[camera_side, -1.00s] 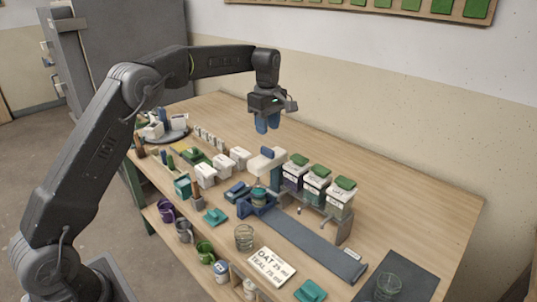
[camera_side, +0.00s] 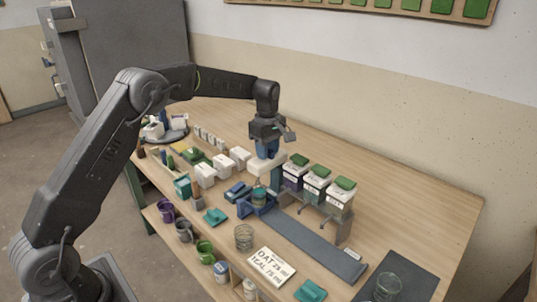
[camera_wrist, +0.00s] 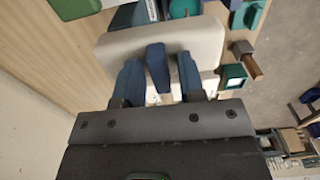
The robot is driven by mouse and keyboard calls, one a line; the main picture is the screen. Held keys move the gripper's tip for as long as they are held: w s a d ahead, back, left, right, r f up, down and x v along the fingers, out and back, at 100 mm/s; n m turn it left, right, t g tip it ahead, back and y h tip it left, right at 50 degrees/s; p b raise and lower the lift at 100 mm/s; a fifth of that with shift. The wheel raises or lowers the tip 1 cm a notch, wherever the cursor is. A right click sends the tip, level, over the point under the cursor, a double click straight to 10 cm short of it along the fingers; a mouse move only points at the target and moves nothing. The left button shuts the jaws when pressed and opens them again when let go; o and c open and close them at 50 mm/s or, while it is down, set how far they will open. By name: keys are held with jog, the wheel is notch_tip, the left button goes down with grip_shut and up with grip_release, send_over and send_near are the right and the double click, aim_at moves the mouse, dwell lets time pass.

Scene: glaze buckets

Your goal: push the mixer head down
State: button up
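The mixer head (camera_side: 258,168) is a cream block above the teal-and-blue mixer base (camera_side: 258,197), with a small gap between head and bucket. In the wrist view the mixer head (camera_wrist: 200,40) lies under my gripper, with a blue bar (camera_wrist: 157,68) on its top. My gripper (camera_wrist: 158,76) has its two blue fingers on either side of this bar, with gaps visible, so it is open. In the side view my gripper (camera_side: 267,150) points down at the top of the head. Whether the fingertips touch the head cannot be told.
Green-lidded dispensers (camera_side: 317,181) stand close on the right of the mixer. A long dark rail (camera_side: 310,245) runs from the base to the front right. A wire basket (camera_side: 244,237) and a label card (camera_side: 271,267) lie in front.

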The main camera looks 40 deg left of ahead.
aim_at(267, 165)
grip_shut()
jog(key=shift+f, duration=3)
jog(key=shift+o, duration=0.2)
grip_release()
jog(key=shift+r, duration=0.1)
jog(key=shift+r, duration=3.4)
